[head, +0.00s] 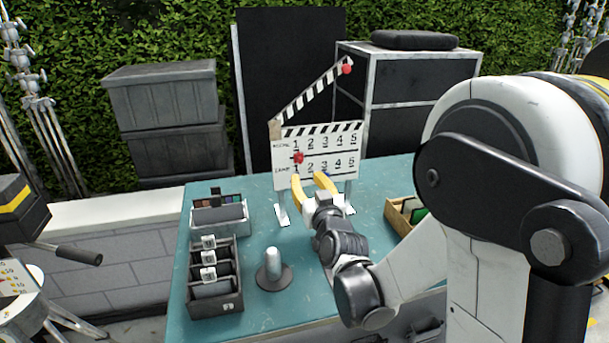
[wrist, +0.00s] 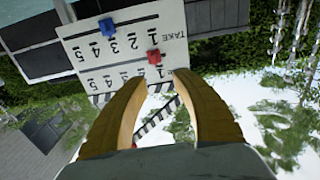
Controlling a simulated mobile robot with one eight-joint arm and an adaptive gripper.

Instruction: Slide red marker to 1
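The white clapperboard (head: 345,172) stands upright at the back of the teal table, with two rows numbered 1 to 5. The red marker (head: 298,157) sits between the rows in the column of the 1s; it also shows in the wrist view (wrist: 153,56). A blue marker (wrist: 107,27) sits on the lower track near the 3, mostly hidden by my fingers in the head view. My gripper (head: 309,178) is open and empty in front of the board's lower part. In the wrist view its yellow fingertips (wrist: 162,80) are apart, with the red marker just beyond them.
A dark divided box (head: 215,305), a grey-topped tray (head: 220,227) and a post on a round base (head: 273,268) stand on the table's left. A wooden box (head: 399,218) is at the right. The table (head: 290,245) is clear just before the board.

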